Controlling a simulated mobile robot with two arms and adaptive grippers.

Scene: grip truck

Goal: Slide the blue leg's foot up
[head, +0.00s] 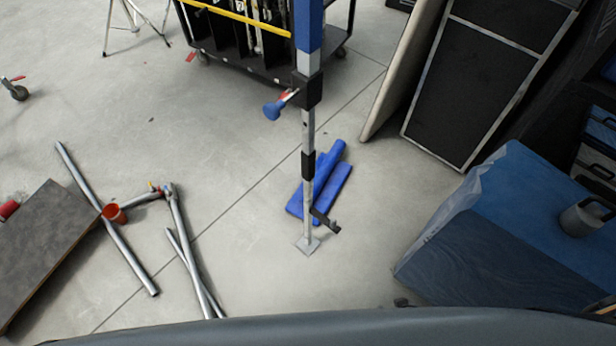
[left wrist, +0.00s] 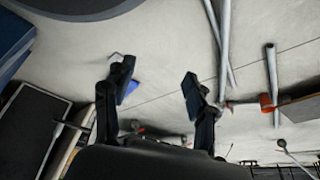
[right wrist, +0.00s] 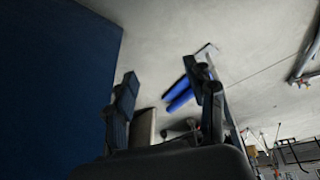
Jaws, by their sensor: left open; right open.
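The blue leg (head: 309,28) stands upright at the centre of the head view, its top out of frame. A black clamp with a blue knob (head: 272,110) sits at the lower end of its blue tube. The grey foot tube runs down from there, with a black sleeve and a small black lever (head: 325,221), to a flat foot plate (head: 308,245) on the floor. My left gripper (left wrist: 155,86) is open and empty in the left wrist view. My right gripper (right wrist: 161,82) is open and empty in the right wrist view; neither is clearly visible in the head view.
Blue pieces (head: 325,185) lie behind the foot. Grey pipes (head: 110,225) and a dark board (head: 45,245) lie left. A black cart (head: 235,55) stands behind. Black panels (head: 470,85) and a blue-covered block (head: 500,215) are at right. Floor around the foot is mostly clear.

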